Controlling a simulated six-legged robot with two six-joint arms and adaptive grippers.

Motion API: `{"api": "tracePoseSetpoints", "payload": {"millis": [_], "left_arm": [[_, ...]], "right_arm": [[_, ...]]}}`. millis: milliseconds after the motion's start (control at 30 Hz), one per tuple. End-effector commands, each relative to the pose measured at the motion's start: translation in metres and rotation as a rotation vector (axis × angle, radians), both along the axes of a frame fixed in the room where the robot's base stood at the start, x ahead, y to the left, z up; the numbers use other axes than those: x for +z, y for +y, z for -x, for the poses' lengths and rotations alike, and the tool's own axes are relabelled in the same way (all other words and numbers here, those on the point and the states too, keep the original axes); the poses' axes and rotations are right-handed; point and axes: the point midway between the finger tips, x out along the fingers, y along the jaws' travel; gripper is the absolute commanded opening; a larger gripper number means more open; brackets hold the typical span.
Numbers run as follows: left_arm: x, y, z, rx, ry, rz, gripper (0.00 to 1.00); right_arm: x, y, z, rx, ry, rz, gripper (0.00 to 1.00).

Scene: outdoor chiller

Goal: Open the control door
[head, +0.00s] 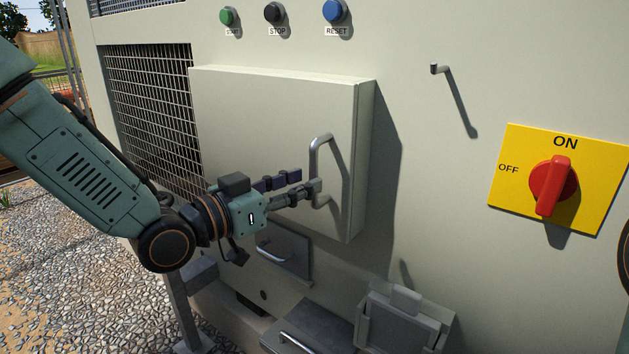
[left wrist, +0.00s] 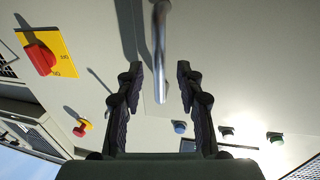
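The control door (head: 265,130) is a pale, raised rectangular panel on the chiller wall, and it looks shut. Its vertical metal handle (head: 322,142) is near the right edge. My left gripper (head: 307,182) reaches in from the left to the lower part of the handle. In the left wrist view, its two dark fingers are spread apart, and the handle (left wrist: 160,45) runs down between their tips with space on both sides. The fingers do not appear closed on it. My right gripper is in neither view.
Green, black and blue buttons (head: 334,11) sit above the door. A yellow panel with a red rotary switch (head: 552,186) and a small hook (head: 437,69) are on the right. Below are a small handled panel (head: 290,243) and an open box (head: 400,320). Gravel lies at left.

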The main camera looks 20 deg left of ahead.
Motion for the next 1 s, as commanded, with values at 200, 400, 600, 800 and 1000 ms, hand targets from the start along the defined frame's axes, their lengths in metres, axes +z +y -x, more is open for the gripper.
{"api": "tracePoseSetpoints", "payload": {"millis": [200, 400, 600, 800, 1000], "left_arm": [[-0.001, -0.012, -0.016, -0.003, -0.003, -0.005, 0.37], [0.0, -0.019, -0.027, -0.003, -0.003, -0.003, 0.37], [0.0, -0.021, -0.031, -0.002, -0.003, 0.001, 0.37], [0.001, -0.021, -0.031, -0.002, -0.003, 0.002, 0.37], [0.0, -0.021, -0.031, -0.002, -0.003, 0.002, 0.22]], "right_arm": [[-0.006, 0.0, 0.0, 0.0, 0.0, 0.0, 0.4], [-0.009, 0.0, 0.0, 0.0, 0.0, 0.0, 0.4], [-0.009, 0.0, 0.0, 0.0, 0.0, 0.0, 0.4], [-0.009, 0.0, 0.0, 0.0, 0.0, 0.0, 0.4], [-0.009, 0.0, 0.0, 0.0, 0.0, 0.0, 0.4]]}}
